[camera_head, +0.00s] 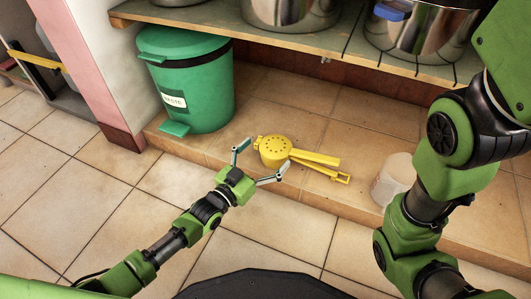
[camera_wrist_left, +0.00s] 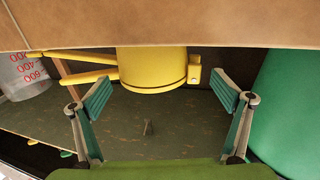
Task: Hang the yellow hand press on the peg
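The yellow hand press (camera_head: 274,151) lies on the raised tiled step, its round perforated body toward my left gripper and its handles pointing right. My left gripper (camera_head: 261,162) is open with its fingers spread, just in front of the press body. In the left wrist view, where the floor is at the top, the press (camera_wrist_left: 152,68) shows beyond and between the open fingertips (camera_wrist_left: 168,95), with no clear contact. My right gripper is out of view.
A green waste bin (camera_head: 195,85) stands left of the press, also in the left wrist view (camera_wrist_left: 291,112). A whitish measuring cup (camera_head: 391,178) stands to the right near my right arm. A shelf (camera_head: 222,22) with metal pots overhangs the step. The front floor is clear.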

